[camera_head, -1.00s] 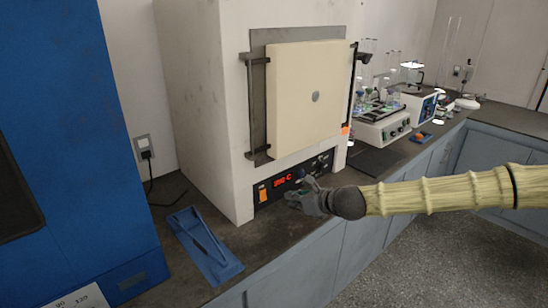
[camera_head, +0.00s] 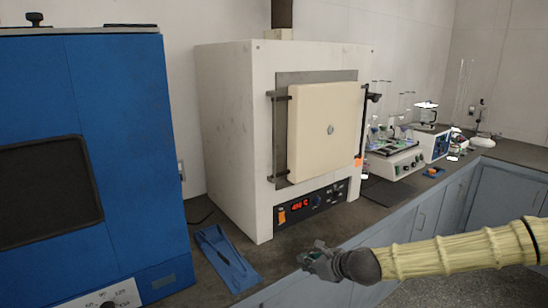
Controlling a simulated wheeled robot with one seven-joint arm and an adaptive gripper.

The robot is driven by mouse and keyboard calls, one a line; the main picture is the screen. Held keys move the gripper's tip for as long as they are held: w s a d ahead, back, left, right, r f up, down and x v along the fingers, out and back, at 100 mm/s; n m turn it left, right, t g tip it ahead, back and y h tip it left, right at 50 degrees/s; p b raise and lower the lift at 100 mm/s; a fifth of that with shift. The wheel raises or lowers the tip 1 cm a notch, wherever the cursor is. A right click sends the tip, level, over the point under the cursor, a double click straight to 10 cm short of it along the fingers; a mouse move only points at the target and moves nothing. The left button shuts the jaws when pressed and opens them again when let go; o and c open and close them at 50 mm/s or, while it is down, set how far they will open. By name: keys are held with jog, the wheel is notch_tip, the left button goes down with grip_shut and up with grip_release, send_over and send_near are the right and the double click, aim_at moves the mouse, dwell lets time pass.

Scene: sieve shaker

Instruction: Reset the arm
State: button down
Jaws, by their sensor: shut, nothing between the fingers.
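My gripper (camera_head: 308,257) is at the lower middle, at the end of my arm, which comes in from the right in a ribbed yellowish cover. It is shut and empty. It is in front of the counter's front edge, below and apart from the white furnace (camera_head: 230,130). The furnace's cream door (camera_head: 325,130) is closed. Its black control panel (camera_head: 313,203) shows a lit red display and an orange switch.
A blue tray (camera_head: 226,262) with a tool lies on the dark counter, left of my gripper. A large blue cabinet (camera_head: 130,150) stands at the left. A shaker with glassware (camera_head: 395,162) and other instruments stand farther right. Floor space is clear at lower right.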

jog(key=s+a+f+n+g+h, duration=0.25)
jog(key=s+f+n+g, duration=0.25)
jog(key=s+f+n, duration=1.3)
jog(key=s+d+f+n+g+h, duration=0.1)
jog(key=s+d+f+n, duration=0.2)
jog(key=s, duration=0.6)
jog(key=s+d+f+n+g+h, duration=0.1)
jog(key=s+d+f+n+h, duration=0.1)
jog(key=s+d+f, duration=0.4)
jog(key=s+d+f+n+g+h, duration=0.1)
jog(key=s+d, duration=0.5)
jog(key=s, duration=0.8)
notch_tip(320, 180, down, 4)
jog(key=n+g, duration=0.1)
jog(key=n, duration=0.1)
jog(key=shift+d+n, duration=0.2)
jog(key=shift+n, duration=0.1)
